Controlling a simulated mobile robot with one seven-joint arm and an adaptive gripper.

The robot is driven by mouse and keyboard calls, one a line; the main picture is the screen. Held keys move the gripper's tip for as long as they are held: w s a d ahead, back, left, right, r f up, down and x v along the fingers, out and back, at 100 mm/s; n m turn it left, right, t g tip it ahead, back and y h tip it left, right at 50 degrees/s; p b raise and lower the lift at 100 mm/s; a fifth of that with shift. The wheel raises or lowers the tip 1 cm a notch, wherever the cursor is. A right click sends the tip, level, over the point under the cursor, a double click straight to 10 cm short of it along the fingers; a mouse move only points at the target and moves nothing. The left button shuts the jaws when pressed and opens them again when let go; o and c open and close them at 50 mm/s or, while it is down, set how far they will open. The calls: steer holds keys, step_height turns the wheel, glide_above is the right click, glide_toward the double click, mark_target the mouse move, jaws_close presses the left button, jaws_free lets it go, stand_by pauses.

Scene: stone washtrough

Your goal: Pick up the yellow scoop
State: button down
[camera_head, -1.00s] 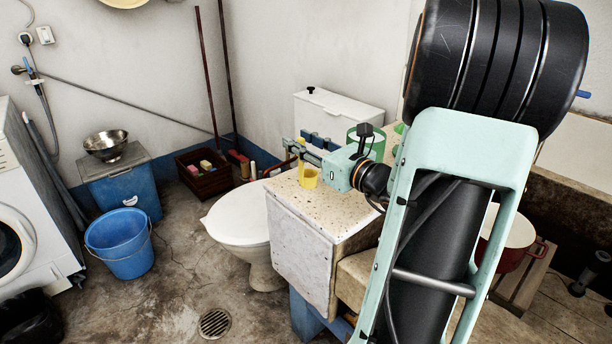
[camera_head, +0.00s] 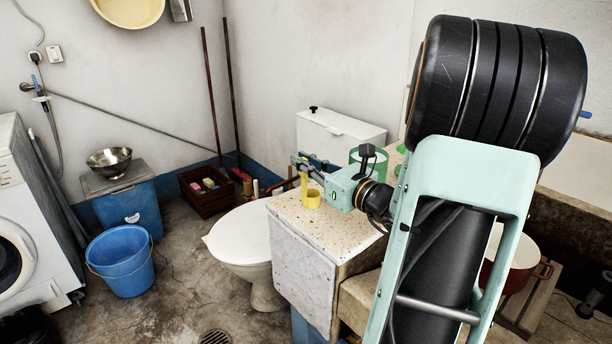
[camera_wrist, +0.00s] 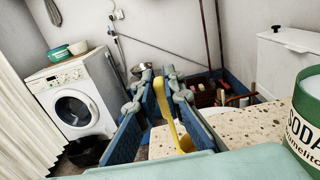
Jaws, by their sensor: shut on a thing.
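The yellow scoop (camera_head: 312,200) shows at the far left part of the speckled stone top, its cup low and its handle rising. I cannot tell whether its cup touches the stone. My gripper (camera_head: 312,165) reaches in from the right over the stone top and is shut on the scoop's handle. In the wrist view the yellow handle (camera_wrist: 166,108) stands between the blue fingers of my gripper (camera_wrist: 157,85), close along the right finger. The scoop's cup is mostly hidden there.
A green soda tin (camera_head: 368,158) stands just behind my wrist and shows close at the right in the wrist view (camera_wrist: 306,125). The white toilet (camera_head: 240,236) is left of the stone block. A blue bucket (camera_head: 121,262) stands on the floor further left.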

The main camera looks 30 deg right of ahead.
steer(key=shift+r+p, duration=0.7)
steer(key=shift+r, duration=0.1)
steer(key=s+a+r+p, duration=0.1)
steer(key=s+r+p, duration=1)
steer(key=s, duration=0.3)
steer(key=shift+a+r, duration=0.2)
steer(key=shift+a, duration=0.1)
steer(key=shift+w, duration=0.1)
